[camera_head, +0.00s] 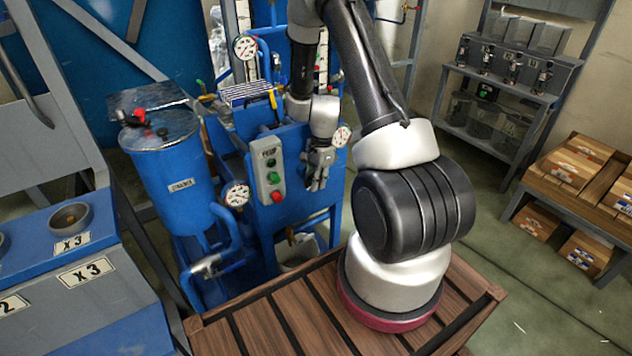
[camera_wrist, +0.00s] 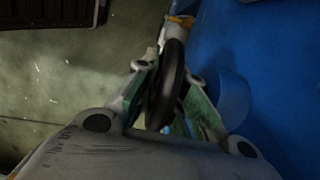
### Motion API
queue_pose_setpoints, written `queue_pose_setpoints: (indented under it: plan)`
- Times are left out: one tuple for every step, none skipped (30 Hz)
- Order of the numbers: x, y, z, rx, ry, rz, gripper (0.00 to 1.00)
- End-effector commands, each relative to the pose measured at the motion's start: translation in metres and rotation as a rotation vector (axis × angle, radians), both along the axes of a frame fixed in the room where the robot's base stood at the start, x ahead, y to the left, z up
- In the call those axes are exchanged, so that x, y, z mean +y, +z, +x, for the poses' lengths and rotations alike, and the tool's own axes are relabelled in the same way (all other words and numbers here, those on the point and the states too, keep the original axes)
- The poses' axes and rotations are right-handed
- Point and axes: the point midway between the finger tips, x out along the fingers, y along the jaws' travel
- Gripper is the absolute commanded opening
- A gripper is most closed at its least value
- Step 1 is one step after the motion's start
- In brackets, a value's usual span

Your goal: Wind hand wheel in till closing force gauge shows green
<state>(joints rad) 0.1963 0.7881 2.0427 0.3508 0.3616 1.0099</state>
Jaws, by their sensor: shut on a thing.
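The hand wheel shows in the wrist view as a dark rim (camera_wrist: 173,66) seen nearly edge-on, with a pale hub part and some yellow behind it. My gripper (camera_wrist: 167,90) is shut on this rim, one finger on each side. In the head view my gripper (camera_head: 318,172) is at the front of the blue machine, right of the switch box, and hides the wheel. A round white gauge (camera_head: 341,136) sits just above and right of my gripper. Its needle and colours are too small to read, and I cannot tell whether it is the closing force gauge.
A grey switch box (camera_head: 268,172) with green and red buttons is close left of my gripper. A blue drum (camera_head: 170,175) and two more gauges, one low (camera_head: 237,194) and one high (camera_head: 245,47), stand left. The floor (camera_head: 540,290) at right is clear.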

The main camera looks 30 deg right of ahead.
Motion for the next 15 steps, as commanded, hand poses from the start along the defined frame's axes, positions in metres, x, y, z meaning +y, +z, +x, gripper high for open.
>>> queue_pose_setpoints:
  plan:
    - [0.0012,-0.0008,-0.0015,0.003,-0.003,0.01,0.0]
    - [0.0017,-0.0008,-0.0014,0.003,-0.002,0.014,0.0]
    - [0.0022,-0.0007,-0.0013,0.002,-0.001,0.016,0.0]
    - [0.0025,-0.0007,-0.0013,0.002,0.0,0.017,0.0]
    - [0.0027,-0.0007,-0.0014,0.002,0.0,0.017,0.0]
    - [0.0028,-0.0007,-0.0014,0.003,0.0,0.017,0.0]
    - [0.0029,-0.0006,-0.0014,0.003,0.0,0.017,0.0]
    - [0.0029,-0.0006,-0.0014,0.003,0.0,0.017,0.0]
    - [0.003,-0.0006,-0.0014,0.003,0.0,0.017,0.0]
    - [0.0031,-0.0007,-0.0014,0.003,0.0,0.017,0.0]
    - [0.0032,-0.0006,-0.0014,0.003,0.0,0.017,0.16]
    - [0.0032,-0.0006,-0.0013,0.003,0.0,0.017,0.23]
    - [0.0031,-0.0006,-0.0012,0.003,0.0,0.016,0.29]
    - [0.003,-0.0005,-0.001,0.002,0.0,0.016,0.34]
    - [0.0029,-0.0004,-0.0008,0.002,0.0,0.016,0.34]
